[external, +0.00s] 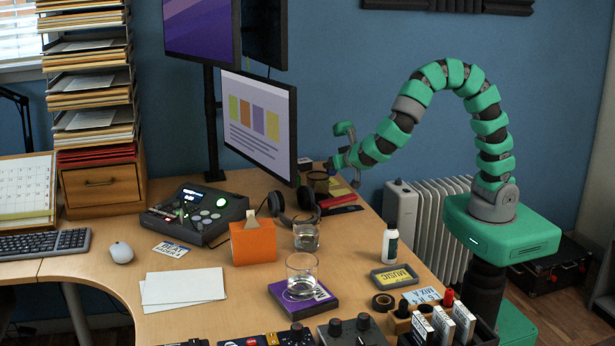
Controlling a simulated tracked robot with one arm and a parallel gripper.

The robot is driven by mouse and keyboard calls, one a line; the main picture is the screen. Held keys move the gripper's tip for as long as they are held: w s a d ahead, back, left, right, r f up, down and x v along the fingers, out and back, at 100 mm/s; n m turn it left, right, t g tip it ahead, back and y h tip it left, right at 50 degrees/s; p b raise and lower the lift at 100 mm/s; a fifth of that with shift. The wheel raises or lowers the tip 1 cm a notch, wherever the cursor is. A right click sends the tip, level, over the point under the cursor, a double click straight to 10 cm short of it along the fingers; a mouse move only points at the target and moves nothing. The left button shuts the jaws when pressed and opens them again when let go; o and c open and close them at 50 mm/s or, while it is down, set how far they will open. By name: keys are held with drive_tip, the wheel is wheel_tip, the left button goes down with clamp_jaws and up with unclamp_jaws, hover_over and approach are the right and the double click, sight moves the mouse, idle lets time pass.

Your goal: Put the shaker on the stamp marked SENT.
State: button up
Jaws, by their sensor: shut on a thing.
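My gripper (341,160) is at the far right end of the desk, low above the dark cup and the red and yellow items there. It is shut on a small dark thing (328,166) at its fingertips, mostly hidden and too small to identify. I cannot tell whether this is the shaker. Several upright black pieces with white labels (444,326) stand at the front right. Their lettering is too small to read, so I cannot pick out a stamp marked SENT.
A white bottle (390,246), a MUSIC tin (395,277) and a black tape roll (382,302) stand on the right side. A glass (302,275) stands on a purple block (327,303). An orange box (253,243) and headphones (297,211) lie further left. Bare desk shows between them.

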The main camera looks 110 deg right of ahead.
drive_tip(key=s+d+g+p, duration=0.1)
drive_tip(key=s+d, duration=0.2)
drive_tip(key=d, duration=0.4)
drive_tip(key=s+d+f+m+p, duration=0.15)
drive_tip(key=s+d, duration=0.25)
drive_tip(key=d, duration=0.4)
drive_tip(key=s+d+g+p, duration=0.1)
drive_tip(key=s+d+p, duration=0.15)
drive_tip(key=d, duration=0.45)
drive_tip(key=b, duration=0.2)
hover_over(304, 161)
drive_tip(key=shift+s+a+f, duration=0.1)
drive_tip(key=shift+f, duration=0.65)
drive_tip(key=shift+f+b, duration=0.85)
drive_tip(key=shift+f, duration=1)
drive_tip(key=shift+r, duration=0.1)
drive_tip(key=o, duration=1)
